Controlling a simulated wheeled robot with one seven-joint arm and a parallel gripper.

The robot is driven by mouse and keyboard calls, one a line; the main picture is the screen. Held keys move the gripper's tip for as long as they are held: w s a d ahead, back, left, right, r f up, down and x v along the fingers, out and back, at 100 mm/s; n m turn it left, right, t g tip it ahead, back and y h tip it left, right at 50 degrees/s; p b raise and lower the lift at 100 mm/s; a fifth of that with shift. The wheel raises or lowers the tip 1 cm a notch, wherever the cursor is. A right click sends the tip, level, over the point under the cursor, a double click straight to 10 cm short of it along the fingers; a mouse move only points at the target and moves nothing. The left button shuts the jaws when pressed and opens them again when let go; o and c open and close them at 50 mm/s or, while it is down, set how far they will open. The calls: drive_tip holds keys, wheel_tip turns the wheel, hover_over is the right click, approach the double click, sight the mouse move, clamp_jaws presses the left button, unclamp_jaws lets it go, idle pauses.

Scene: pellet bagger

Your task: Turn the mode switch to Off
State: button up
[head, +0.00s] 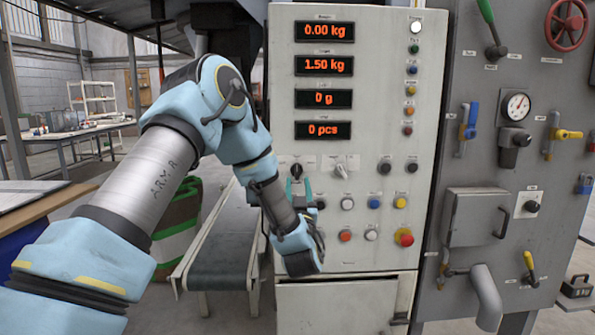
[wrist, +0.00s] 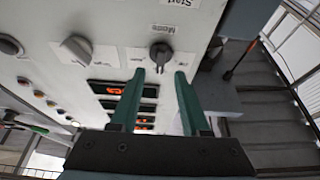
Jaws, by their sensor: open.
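The mode switch (head: 297,170) is a small dark rotary knob on a pale plate, at the left of the control panel (head: 378,120). In the wrist view, the mode switch (wrist: 160,54) sits under the word "Mode", just beyond my fingertips. Its position marks are too small to read, so I cannot tell its setting. My gripper (head: 298,182) is in front of the panel, just below the switch in the head view. In the wrist view, my gripper (wrist: 160,74) has two green fingers standing apart with nothing between them. I cannot tell whether a fingertip touches the knob.
A light rotary knob (head: 341,168) sits right of the switch. Push buttons and a red emergency stop (head: 404,237) lie below and right. Lit displays (head: 324,65) are above. A conveyor (head: 222,250) runs at the left. A grey cabinet (head: 520,80) with valves stands at the right.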

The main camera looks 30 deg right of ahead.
sight(297, 172)
drive_tip(key=shift+p+x, duration=0.55)
drive_tip(key=shift+x, duration=1.6)
clamp_jaws()
